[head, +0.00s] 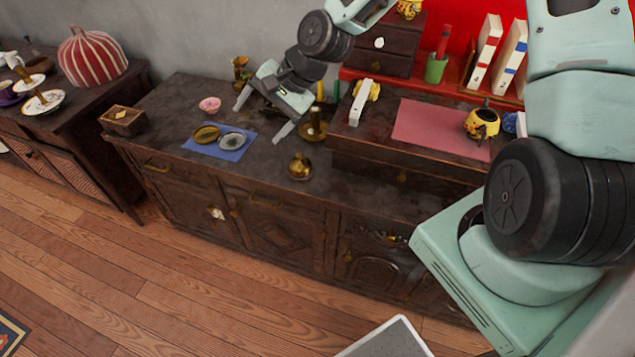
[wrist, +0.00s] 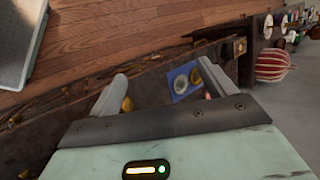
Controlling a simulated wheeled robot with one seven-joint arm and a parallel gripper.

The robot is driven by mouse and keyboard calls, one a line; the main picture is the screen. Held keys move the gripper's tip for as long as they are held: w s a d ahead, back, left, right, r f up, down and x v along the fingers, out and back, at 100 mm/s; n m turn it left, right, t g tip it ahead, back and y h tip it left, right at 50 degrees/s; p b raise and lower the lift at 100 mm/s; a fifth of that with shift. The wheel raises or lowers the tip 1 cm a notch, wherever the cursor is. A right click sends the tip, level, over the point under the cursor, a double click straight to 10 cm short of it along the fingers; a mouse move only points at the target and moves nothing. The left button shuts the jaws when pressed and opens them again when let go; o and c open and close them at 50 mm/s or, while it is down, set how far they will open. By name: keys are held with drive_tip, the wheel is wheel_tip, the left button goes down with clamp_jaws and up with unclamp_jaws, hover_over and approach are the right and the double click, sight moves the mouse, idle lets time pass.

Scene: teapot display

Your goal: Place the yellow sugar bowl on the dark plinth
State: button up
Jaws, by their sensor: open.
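A yellow and black pot (head: 482,124), which looks like the sugar bowl, stands upright on a red cloth at the right. The cloth lies on a raised dark wooden block (head: 400,160). Another yellow pot (head: 409,9) sits on a dark drawer box (head: 378,58) at the back. I cannot tell for sure which is the bowl or which dark block is the plinth. My gripper (head: 257,124) is open and empty above the dark cabinet top, left of the raised block and apart from both yellow pots. Its fingers also show in the wrist view (wrist: 162,72).
A brass lidded pot (head: 300,167) stands near the cabinet's front edge. A blue mat (head: 228,152) with two small dishes, a pink bowl (head: 210,104) and a brass candlestick (head: 313,130) are near my gripper. A green cup (head: 435,69) and binders (head: 487,50) stand behind.

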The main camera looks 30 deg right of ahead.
drive_tip(key=s+a+r+n+g+h, duration=0.1)
drive_tip(key=s+r+n+h, duration=0.1)
drive_tip(key=s+n, duration=0.3)
drive_tip(key=s+a+r+n+g+h, duration=0.1)
drive_tip(key=s+r+n, duration=0.3)
drive_tip(key=s, duration=1)
drive_tip(key=s+a+r+n+g+h, duration=0.1)
drive_tip(key=s+r+n+h, duration=0.2)
drive_tip(key=s+n, duration=0.5)
drive_tip(key=shift+s+a+r+g, duration=0.2)
drive_tip(key=shift+s+a+g, duration=0.1)
drive_tip(key=shift+s, duration=0.6)
drive_tip(key=shift+d, duration=0.15)
